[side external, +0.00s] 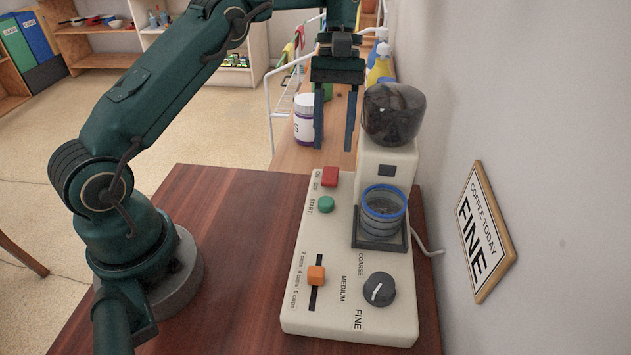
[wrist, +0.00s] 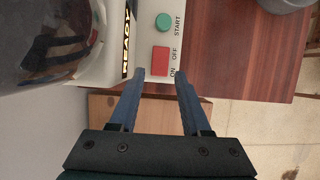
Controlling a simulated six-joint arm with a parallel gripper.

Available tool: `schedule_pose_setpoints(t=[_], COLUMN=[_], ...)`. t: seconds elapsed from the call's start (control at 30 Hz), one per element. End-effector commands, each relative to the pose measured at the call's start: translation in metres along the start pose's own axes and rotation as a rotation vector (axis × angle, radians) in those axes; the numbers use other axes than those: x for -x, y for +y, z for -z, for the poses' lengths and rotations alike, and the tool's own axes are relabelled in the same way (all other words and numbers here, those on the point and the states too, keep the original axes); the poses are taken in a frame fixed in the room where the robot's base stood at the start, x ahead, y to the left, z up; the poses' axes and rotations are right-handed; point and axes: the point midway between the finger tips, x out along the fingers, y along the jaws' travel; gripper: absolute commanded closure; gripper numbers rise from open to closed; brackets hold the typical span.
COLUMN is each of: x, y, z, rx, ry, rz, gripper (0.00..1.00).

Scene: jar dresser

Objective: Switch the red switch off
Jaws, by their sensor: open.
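The red switch (side external: 330,177) sits at the far end of the cream coffee grinder's base (side external: 345,325), beside the ON and OFF labels. It also shows in the wrist view as a red rectangle (wrist: 160,61). I cannot tell which way it is set. My gripper (side external: 334,148) is open and empty, pointing down beyond the far end of the base and above the switch's level. No contact shows.
A green START button (side external: 326,204), an orange slider (side external: 316,275) and a dark dial (side external: 379,289) are on the same base. The hopper (side external: 393,113) and a blue-rimmed cup (side external: 384,203) stand to the right. A white jar (side external: 305,120) stands behind.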

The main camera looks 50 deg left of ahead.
Motion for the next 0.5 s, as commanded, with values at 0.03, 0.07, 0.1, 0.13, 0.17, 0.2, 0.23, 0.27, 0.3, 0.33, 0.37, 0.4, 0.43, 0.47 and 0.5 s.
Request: schedule_pose_setpoints(t=[0.03, 0.07, 0.1, 0.13, 0.17, 0.2, 0.23, 0.27, 0.3, 0.33, 0.37, 0.4, 0.43, 0.47, 0.5], x=[-0.003, -0.005, -0.008, -0.01, -0.013, -0.016, -0.018, -0.021, -0.025, -0.028, -0.03, -0.033, -0.035, -0.037, -0.04], y=[0.0, 0.0, 0.0, 0.0, 0.0, -0.001, -0.001, -0.001, -0.001, 0.0, 0.0, 0.0, 0.0, 0.0, 0.0], z=[-0.001, -0.001, -0.001, -0.001, -0.001, -0.001, -0.001, -0.002, -0.001, -0.001, -0.001, -0.001, -0.001, -0.001, -0.001], rx=[-0.001, -0.001, -0.001, -0.001, -0.001, -0.001, -0.001, -0.001, -0.002, -0.002, -0.002, -0.002, -0.003, -0.003, -0.003], ry=[-0.003, -0.002, -0.002, -0.002, -0.001, -0.002, -0.001, -0.001, -0.001, -0.001, -0.001, 0.0, 0.0, 0.0, 0.001], rz=[0.002, 0.002, 0.002, 0.002, 0.002, 0.002, 0.002, 0.003, 0.002, 0.002, 0.002, 0.001, 0.001, 0.001, 0.0], gripper=[0.53, 0.53, 0.53, 0.53, 0.53, 0.53, 0.53, 0.53, 0.53, 0.53, 0.53, 0.53, 0.53, 0.53, 0.53])
